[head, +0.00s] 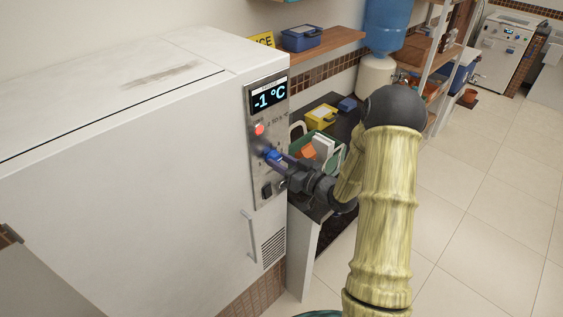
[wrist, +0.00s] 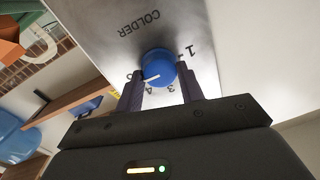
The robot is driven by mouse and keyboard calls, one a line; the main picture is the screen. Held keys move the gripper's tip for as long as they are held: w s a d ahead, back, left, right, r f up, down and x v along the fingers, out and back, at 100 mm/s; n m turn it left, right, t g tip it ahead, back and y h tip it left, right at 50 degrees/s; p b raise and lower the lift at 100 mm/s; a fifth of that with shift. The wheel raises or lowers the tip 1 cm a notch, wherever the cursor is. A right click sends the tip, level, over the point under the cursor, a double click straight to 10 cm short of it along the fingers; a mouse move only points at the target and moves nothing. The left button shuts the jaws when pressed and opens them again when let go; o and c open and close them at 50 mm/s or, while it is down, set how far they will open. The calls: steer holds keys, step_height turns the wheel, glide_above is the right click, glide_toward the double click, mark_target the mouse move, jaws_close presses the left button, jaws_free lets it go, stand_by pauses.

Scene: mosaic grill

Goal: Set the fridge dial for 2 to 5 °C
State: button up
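The white fridge (head: 130,170) has a grey control panel (head: 260,185) on its right front edge. Its display (head: 269,94) reads -1 °C. Below sits a blue dial (head: 272,155), which also shows in the wrist view (wrist: 160,62). The dial's white mark points to the left and slightly down, toward the high end of the scale near 4 and 5. The digits 1, 3 and 4 and the word COLDER are visible; some of the scale is hidden. My gripper (head: 279,162) is at the panel, its two fingers on either side of the dial, seemingly closed against it.
A red light (head: 259,129) sits above the dial and a dark switch (head: 266,190) below it. The fridge door handle (head: 251,235) is lower down. A dark counter with a green crate (head: 332,158) stands right of the fridge. Open tiled floor (head: 470,220) lies at right.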

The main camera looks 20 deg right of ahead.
steer(key=shift+c, duration=0.6)
steer(key=shift+f+n+b, duration=0.1)
steer(key=shift+n+b, duration=0.3)
steer(key=shift+b, duration=0.4)
steer(key=shift+s+a+n+h+b, duration=0.15)
steer(key=shift+n+h+b, duration=0.2)
steer(key=shift+n+b, duration=4.9)
steer(key=shift+a+n+h+b, duration=0.1)
steer(key=shift+n+h+b, duration=0.25)
steer(key=shift+n+b, duration=4.9)
steer(key=m+b, duration=0.4)
steer(key=b, duration=0.1)
steer(key=shift+m, duration=0.3)
